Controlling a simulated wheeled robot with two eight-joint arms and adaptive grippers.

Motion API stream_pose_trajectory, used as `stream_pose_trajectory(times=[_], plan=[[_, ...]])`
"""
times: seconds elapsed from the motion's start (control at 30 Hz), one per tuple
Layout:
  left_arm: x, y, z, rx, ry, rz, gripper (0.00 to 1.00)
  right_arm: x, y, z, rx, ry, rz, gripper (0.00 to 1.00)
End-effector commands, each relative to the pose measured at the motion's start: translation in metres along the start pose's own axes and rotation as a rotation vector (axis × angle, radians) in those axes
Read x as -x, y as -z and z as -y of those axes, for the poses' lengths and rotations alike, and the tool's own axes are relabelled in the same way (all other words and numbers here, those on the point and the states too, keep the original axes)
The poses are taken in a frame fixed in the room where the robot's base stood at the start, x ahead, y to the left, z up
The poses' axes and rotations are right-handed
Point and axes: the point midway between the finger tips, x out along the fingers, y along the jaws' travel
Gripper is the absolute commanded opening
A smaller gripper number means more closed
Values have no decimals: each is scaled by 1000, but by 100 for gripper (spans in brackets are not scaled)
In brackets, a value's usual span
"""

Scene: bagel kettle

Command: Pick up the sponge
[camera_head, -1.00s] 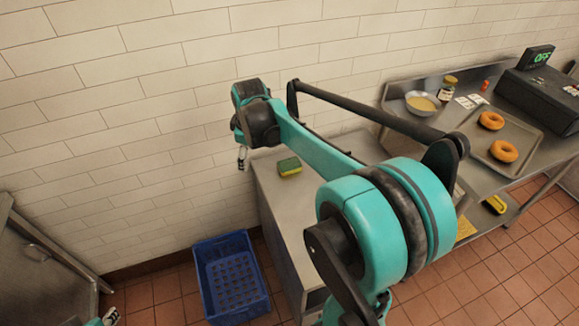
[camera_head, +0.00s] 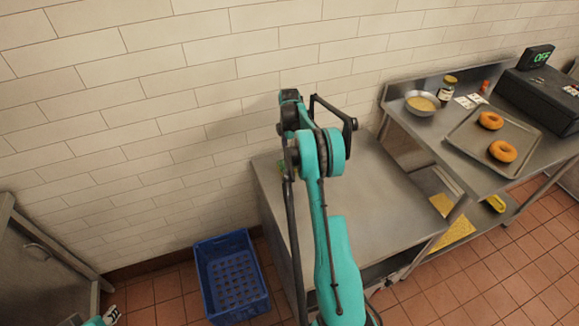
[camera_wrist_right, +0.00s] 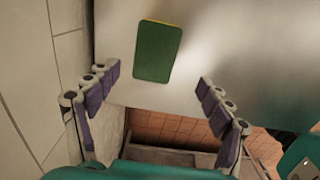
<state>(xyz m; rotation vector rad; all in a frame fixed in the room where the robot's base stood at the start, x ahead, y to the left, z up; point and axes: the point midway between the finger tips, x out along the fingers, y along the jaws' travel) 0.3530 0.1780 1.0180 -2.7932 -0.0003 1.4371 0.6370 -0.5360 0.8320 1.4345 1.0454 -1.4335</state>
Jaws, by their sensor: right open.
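The sponge (camera_wrist_right: 158,52) is a green block with a yellow edge. It lies on the steel table, just beyond the fingertips of my right gripper (camera_wrist_right: 158,78) in the wrist view. The purple-padded fingers are spread wide with nothing between them. In the head view only a small green bit of the sponge (camera_head: 281,166) shows beside my right arm, which hides the rest and the right gripper. A small part of my left gripper (camera_head: 111,316) shows at the bottom left edge; its opening cannot be made out.
The steel table (camera_head: 375,190) is bare to the right of the arm. A tiled wall (camera_head: 150,110) stands close behind. A blue crate (camera_head: 232,275) is on the floor to the left. At right, a counter holds a bowl (camera_head: 422,103) and a tray (camera_head: 470,143) with two bagels.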

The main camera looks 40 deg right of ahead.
Motion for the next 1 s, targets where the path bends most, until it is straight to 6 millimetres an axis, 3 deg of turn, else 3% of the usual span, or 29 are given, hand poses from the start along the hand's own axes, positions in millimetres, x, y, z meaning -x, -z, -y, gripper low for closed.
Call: stream_pose_trajectory(times=[0.37,0.6,0.87,0.9,1.0], plan=[[-13,-9,0,0,0,0,32,-40,-2,-4,4,2,0,80],[-27,-19,0,0,0,0,32,-75,-4,-9,3,1,0,80],[-26,-19,0,0,0,0,32,-78,-4,-8,3,1,0,80],[-26,-19,0,0,0,0,32,-78,-4,-8,3,1,0,70],[-26,-19,0,0,0,0,32,-78,-4,-8,3,1,0,52]])
